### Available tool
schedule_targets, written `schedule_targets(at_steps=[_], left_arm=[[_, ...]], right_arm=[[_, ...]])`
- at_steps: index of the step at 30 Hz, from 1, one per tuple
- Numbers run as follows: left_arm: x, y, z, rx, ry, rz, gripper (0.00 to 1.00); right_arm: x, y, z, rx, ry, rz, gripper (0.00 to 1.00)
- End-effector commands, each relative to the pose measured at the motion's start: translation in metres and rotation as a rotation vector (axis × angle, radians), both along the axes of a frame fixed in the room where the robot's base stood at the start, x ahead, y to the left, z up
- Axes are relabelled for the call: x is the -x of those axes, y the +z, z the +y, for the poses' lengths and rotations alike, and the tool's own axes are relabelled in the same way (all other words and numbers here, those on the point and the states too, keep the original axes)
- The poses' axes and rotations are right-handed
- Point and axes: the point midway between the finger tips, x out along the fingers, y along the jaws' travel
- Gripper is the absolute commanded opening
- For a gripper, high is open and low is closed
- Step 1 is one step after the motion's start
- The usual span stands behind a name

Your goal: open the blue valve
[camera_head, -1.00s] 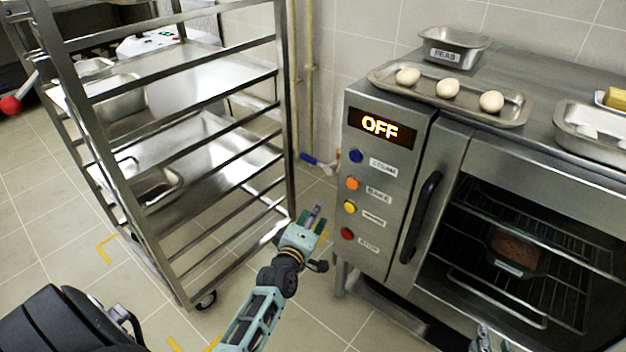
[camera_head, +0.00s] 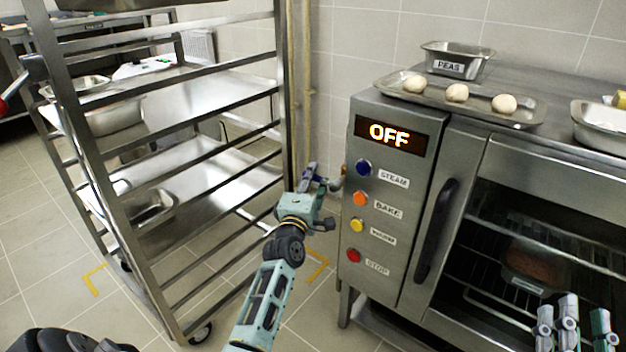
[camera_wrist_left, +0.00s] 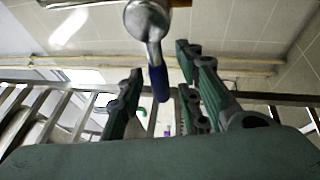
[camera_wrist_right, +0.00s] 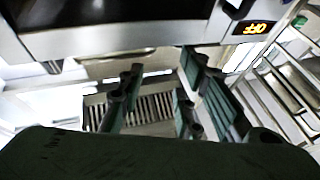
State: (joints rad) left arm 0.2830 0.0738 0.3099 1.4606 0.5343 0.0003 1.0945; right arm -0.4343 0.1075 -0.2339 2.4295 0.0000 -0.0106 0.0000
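The blue valve has a silver metal body and a blue lever handle (camera_wrist_left: 159,84). In the left wrist view the handle hangs down between the two fingers of my left gripper (camera_wrist_left: 160,100), with a visible gap to the left finger. In the head view my left gripper (camera_head: 318,182) is between the rack and the oven and partly hides the valve. It is open. I cannot tell whether the right finger touches the handle. My right gripper (camera_head: 575,322) is low in front of the oven door. It is open and empty in the right wrist view (camera_wrist_right: 160,95).
The oven panel (camera_head: 384,134) reads OFF, with several coloured buttons, a close obstacle right of my left gripper. A tall metal rack (camera_head: 283,100) stands left of it. A tray (camera_head: 530,108) with three pale round items and a PEAS container (camera_head: 452,70) sit on the oven.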

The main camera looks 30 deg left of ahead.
Motion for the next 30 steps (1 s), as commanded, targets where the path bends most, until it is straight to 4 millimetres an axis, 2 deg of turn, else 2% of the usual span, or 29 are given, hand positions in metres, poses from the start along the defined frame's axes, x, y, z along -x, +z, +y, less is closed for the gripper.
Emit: schedule_targets(at_steps=[6,12,23,30], left_arm=[[-0.0063,0.0011,0.0022,0.0,0.0,0.001,0.32],[-0.0063,0.0013,0.0021,0.0,0.0,0.0,0.32],[-0.0062,0.0012,0.002,-0.001,0.0,0.0,0.01],[-0.0062,0.0011,0.002,-0.001,0.0,0.001,0.0]], right_arm=[[0.0039,0.0087,0.0003,-0.013,0.002,-0.047,0.32],[0.004,0.009,0.0003,-0.013,0.002,-0.047,0.32],[0.0038,0.0087,0.0004,-0.013,0.002,-0.046,0.32],[0.0037,0.0084,0.0004,-0.013,0.002,-0.045,0.32]])
